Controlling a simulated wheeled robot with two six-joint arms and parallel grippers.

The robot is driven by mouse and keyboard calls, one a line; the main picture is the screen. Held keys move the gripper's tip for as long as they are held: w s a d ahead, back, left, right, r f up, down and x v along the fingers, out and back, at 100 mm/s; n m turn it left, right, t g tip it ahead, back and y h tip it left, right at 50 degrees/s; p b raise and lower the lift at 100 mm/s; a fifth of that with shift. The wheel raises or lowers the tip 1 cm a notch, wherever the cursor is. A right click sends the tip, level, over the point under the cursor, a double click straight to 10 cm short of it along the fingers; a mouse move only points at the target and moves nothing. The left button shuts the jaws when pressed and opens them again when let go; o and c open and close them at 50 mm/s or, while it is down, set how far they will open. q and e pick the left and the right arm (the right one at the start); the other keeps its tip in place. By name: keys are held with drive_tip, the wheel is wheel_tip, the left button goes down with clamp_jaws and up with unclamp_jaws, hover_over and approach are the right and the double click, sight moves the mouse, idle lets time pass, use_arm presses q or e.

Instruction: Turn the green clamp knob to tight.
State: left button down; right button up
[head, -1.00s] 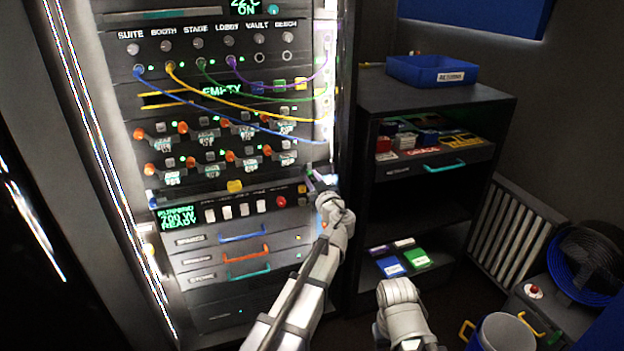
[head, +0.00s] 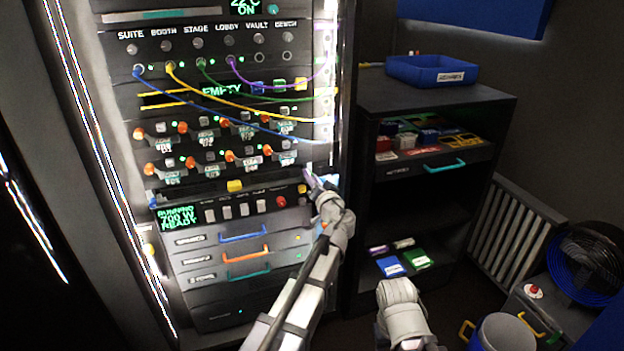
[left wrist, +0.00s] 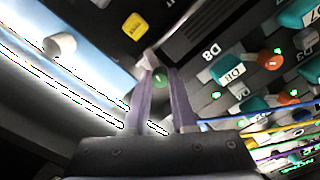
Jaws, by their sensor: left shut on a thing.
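The green clamp knob (left wrist: 160,82) shows in the left wrist view as a small round green end between the two purple fingers of my left gripper (left wrist: 162,76). The fingers are closed on its sides. In the head view my left gripper (head: 314,181) is at the right edge of the rack, beside the lower panel, and hides the knob there. I cannot read any tight mark or the knob's angle. A pale arm link of mine shows at the lower middle of the head view; my right gripper is not visible.
The rack (head: 225,265) has cables, orange-tipped levers and drawer handles left of my left gripper. A small yellow button (left wrist: 135,25) is near the fingers. A dark shelf (head: 425,100) with a blue tray (head: 432,70) stands to the right.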

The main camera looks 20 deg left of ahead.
use_arm(q)
drive_tip(key=shift+w+m, duration=0.1)
drive_tip(key=shift+m, duration=9.3)
drive_tip(key=shift+a, duration=0.15)
drive_tip(key=c, duration=0.7)
unclamp_jaws()
drive_tip(key=shift+c, duration=0.2)
drive_tip(key=v, duration=0.8)
